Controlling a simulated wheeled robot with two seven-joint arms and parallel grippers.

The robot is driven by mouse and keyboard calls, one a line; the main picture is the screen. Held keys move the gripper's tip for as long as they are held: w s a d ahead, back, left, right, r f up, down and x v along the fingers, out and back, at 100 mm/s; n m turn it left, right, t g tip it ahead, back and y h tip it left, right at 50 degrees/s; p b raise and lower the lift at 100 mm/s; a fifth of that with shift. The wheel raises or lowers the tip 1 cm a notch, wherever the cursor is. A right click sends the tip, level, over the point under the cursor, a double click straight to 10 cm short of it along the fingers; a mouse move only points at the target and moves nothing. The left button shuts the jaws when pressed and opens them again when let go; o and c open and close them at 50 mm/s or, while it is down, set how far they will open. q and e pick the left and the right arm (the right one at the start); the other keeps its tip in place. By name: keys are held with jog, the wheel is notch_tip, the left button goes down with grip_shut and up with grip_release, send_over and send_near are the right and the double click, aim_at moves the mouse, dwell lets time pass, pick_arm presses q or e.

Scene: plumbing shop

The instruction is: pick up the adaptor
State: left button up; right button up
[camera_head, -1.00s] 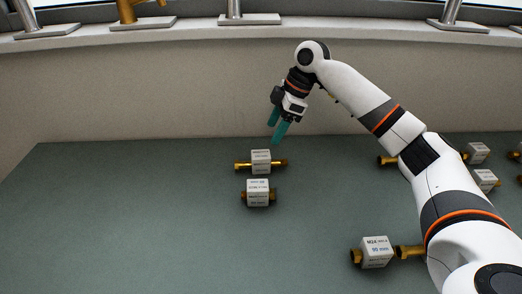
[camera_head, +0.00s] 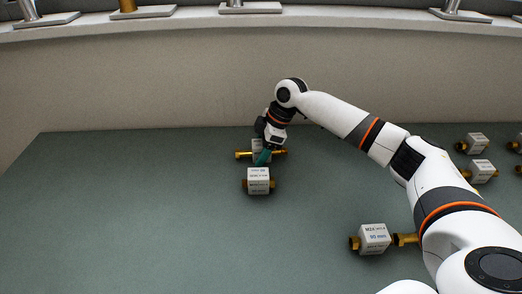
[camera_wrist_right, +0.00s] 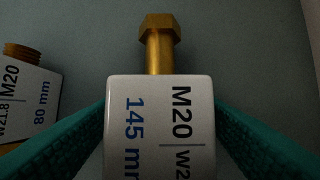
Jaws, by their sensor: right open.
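My right gripper (camera_head: 263,157) is open and reaches down at the far adaptor (camera_head: 243,154), a brass piece with a white label block, lying across on the table. In the right wrist view the teal fingers (camera_wrist_right: 160,125) stand on either side of the white block of this adaptor (camera_wrist_right: 160,55), marked M20 and 145 mm. I cannot tell whether they touch it. A second adaptor (camera_head: 258,181) lies just in front. In the right wrist view an adaptor marked M20, 80 mm (camera_wrist_right: 25,100) lies at the left. My left gripper is not in view.
Another adaptor (camera_head: 374,239) lies at the front right, near my right arm. More adaptors (camera_head: 477,143) lie at the right edge. A plain wall rises behind the green table (camera_head: 120,220), and the table's left side is clear.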

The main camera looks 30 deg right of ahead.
jog(key=shift+c, duration=0.4)
jog(key=c, duration=1.1)
